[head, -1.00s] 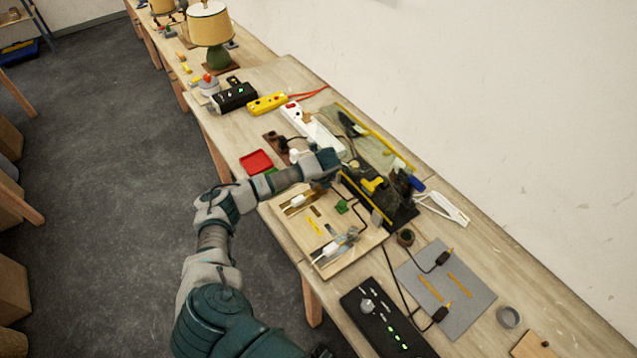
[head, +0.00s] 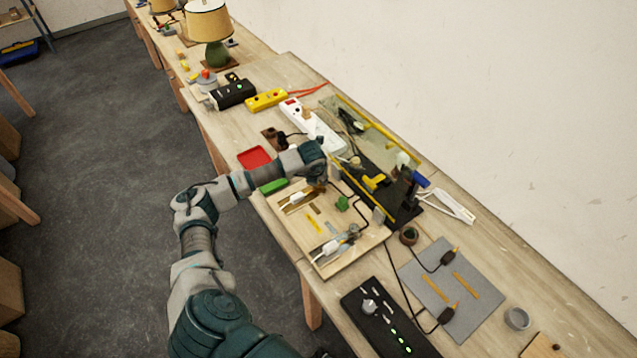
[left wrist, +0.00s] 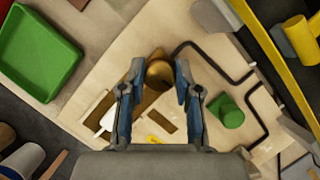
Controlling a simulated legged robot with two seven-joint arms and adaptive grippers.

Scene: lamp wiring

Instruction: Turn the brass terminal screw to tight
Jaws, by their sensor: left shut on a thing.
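The brass terminal screw (left wrist: 159,72) shows as a round brass head in the left wrist view, on a pale wooden board (left wrist: 90,75). My left gripper (left wrist: 159,80) has its two blue-grey fingers on either side of the screw and is shut on it. In the head view my left gripper (head: 318,183) points down at the far edge of the wiring board (head: 325,268), and my wrist hides the screw there. How far the screw is turned cannot be told. My right gripper is not in view.
A green block (left wrist: 228,111) and a black cable (left wrist: 205,55) lie right of the fingers. A green tray (left wrist: 38,52) is at upper left. A yellow bar (left wrist: 268,52) runs along the right. A red tray (head: 254,157) and power strips (head: 312,125) stand farther along the bench.

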